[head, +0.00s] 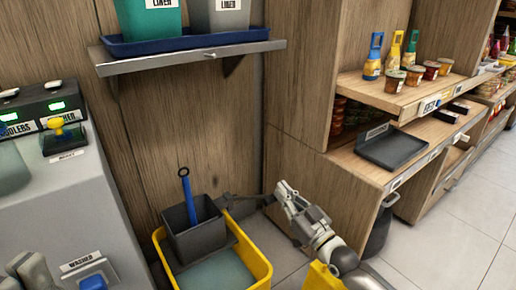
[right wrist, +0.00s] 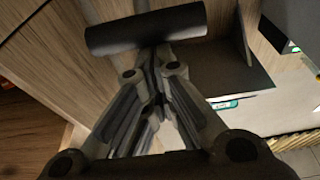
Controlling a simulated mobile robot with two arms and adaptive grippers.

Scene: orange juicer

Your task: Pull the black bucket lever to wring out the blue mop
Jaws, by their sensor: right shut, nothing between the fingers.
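The yellow bucket (head: 258,262) stands on the floor at the lower middle of the head view, with greyish water inside. A dark grey wringer (head: 196,242) sits at its back, and the blue mop handle (head: 188,198) stands in it, slightly tilted. The black lever (head: 240,199) sticks out right of the wringer. My right gripper (head: 273,198) is at the lever's right end, shut and empty. In the right wrist view a dark bar, apparently the lever's grip (right wrist: 145,29), lies across just beyond the shut fingertips (right wrist: 157,55); contact is unclear. Grey parts at the lower left may be my left gripper.
A wooden cabinet (head: 294,95) stands close behind and right of my right gripper. A metal shelf (head: 190,57) with a blue tray hangs above the bucket. A grey counter (head: 65,215) is at left. A dark bin (head: 380,228) stands at right; tiled floor lies beyond.

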